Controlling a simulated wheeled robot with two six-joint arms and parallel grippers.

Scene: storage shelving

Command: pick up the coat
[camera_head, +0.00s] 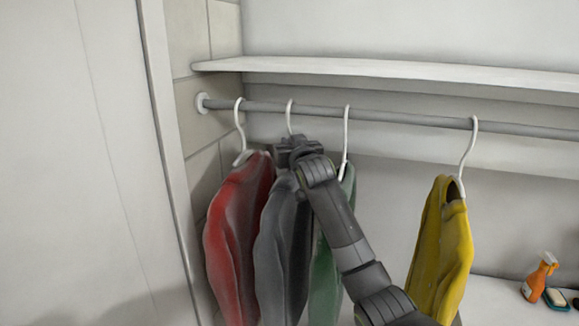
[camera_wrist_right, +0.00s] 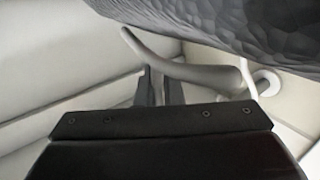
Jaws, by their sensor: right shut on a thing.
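Several coats hang by white hangers from a grey rod. The dark grey coat (camera_head: 278,243) hangs second from the left, and its hanger hook (camera_head: 290,115) shows on the rod. My right gripper (camera_head: 294,147) is at the top of this coat, shut on its white hanger. In the right wrist view, the fingers (camera_wrist_right: 160,88) close on the hanger (camera_wrist_right: 190,74), with the coat's dark grey fabric (camera_wrist_right: 245,28) above. My arm hides part of the coat's right side in the head view. My left gripper is not in view.
A red coat (camera_head: 235,235) hangs close on the left and a green coat (camera_head: 325,278) close on the right, partly behind my arm. A yellow coat (camera_head: 441,245) hangs apart farther right. A white shelf (camera_head: 400,70) runs above the rod (camera_head: 400,118). An orange spray bottle (camera_head: 539,278) stands lower right.

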